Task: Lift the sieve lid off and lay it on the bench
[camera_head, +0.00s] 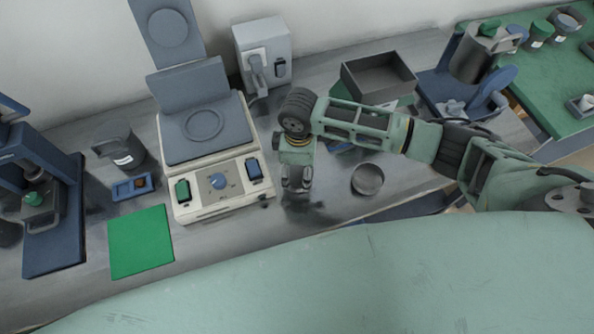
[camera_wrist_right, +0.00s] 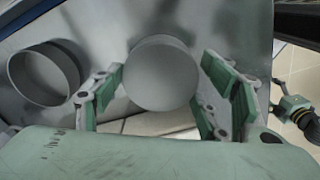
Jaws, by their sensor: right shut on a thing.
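The sieve (camera_head: 367,180) stands on the bench (camera_head: 340,207) as a round grey metal ring, to the right of my right gripper (camera_head: 297,184) in the head view. In the right wrist view the sieve (camera_wrist_right: 43,75) is at the left with its top open. The sieve lid (camera_wrist_right: 160,75) is a plain grey disc between the green finger pads of my right gripper (camera_wrist_right: 163,82), which is shut on it. In the head view the gripper points down over the bench and mostly hides the lid; its exact height is hard to judge. My left gripper is not in view.
A cream balance (camera_head: 223,205) stands close left of the gripper. Behind are a grey box (camera_head: 263,50) and an open grey tray (camera_head: 378,72). A green mat (camera_head: 140,241) lies at the left. Bare bench lies around the gripper, with the front edge near.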

